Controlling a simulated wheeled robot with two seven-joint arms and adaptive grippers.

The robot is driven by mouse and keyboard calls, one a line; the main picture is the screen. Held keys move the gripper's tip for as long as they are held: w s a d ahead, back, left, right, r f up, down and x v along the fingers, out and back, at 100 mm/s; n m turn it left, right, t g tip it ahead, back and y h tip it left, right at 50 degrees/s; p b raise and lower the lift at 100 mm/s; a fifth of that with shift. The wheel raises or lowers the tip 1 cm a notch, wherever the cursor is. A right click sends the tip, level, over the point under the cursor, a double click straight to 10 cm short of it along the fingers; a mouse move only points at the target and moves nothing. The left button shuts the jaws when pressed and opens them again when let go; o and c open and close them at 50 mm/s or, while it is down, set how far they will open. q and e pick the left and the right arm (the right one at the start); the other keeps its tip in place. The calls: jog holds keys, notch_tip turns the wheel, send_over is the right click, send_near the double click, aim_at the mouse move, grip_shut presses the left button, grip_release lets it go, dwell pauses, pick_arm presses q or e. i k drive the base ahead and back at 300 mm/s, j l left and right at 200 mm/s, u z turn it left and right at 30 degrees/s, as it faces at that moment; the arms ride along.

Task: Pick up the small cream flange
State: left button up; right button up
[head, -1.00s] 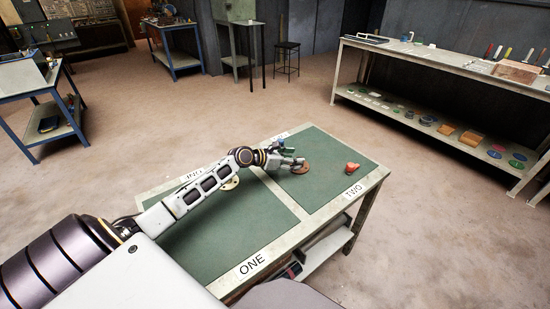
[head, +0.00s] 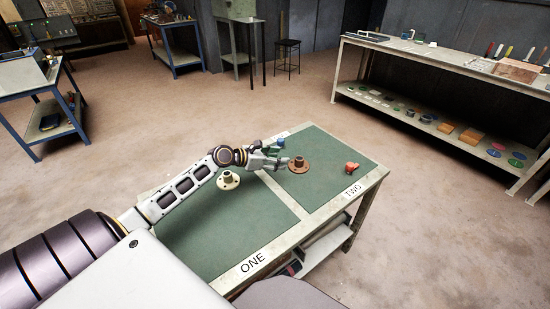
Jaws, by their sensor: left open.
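The small cream flange (head: 228,180) stands on the green top of the table (head: 232,235), in the half near the label ONE, just below my left forearm. It is fully in view and apart from the gripper. My left gripper (head: 283,154) is open and empty, with its fingers pointing right. It is up and to the right of the cream flange, beside a brown flange (head: 299,166) in the half marked TWO. My right gripper is not in view.
An orange-red fitting (head: 352,168) lies to the right of the brown flange. A small blue thing (head: 279,142) shows behind my left gripper. The front part of section ONE is clear. A long bench (head: 450,62) stands at the back right.

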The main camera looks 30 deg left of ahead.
aim_at(228, 180)
jog(key=u, duration=1.6)
